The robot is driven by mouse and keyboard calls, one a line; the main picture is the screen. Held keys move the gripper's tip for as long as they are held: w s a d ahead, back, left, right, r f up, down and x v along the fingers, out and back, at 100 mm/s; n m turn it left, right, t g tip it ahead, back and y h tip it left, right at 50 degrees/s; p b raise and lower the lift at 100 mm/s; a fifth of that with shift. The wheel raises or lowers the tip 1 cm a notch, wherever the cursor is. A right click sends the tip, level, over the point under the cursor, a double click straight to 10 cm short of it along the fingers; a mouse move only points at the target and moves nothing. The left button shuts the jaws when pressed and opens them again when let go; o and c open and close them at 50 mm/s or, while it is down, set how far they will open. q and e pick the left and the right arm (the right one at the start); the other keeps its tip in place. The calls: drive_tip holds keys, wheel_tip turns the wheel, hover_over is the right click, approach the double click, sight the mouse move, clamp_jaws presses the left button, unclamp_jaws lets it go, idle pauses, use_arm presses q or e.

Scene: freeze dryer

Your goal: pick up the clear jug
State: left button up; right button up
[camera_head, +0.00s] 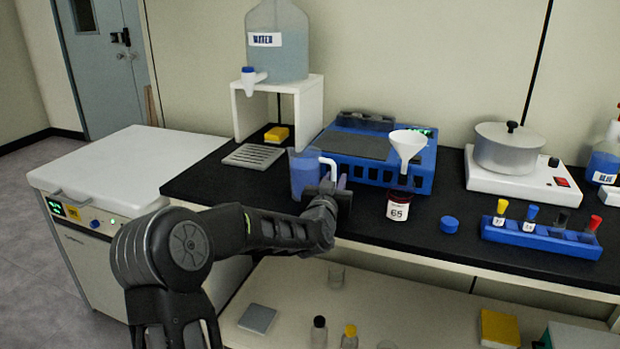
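The clear jug (303,172) stands on the black bench top, left of the blue machine. It looks bluish and see-through, with a white handle (327,163) on its right side. My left gripper (338,192) is at the jug's right front, by the handle. The wrist hides the lower right part of the jug, and I cannot see whether the fingers touch the handle. My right gripper does not show.
A labelled bottle with a white funnel (408,143) stands close right of my gripper. The blue machine (425,165) is behind. A blue cap (449,224) and a blue tube rack (540,238) lie further right. A water tank (279,45) stands on a white stand (309,110).

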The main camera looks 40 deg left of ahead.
use_arm(q)
drive_tip(key=shift+c, duration=0.3)
clamp_jaws()
idle(0.3)
idle(1.1)
drive_tip(key=shift+r, duration=0.1)
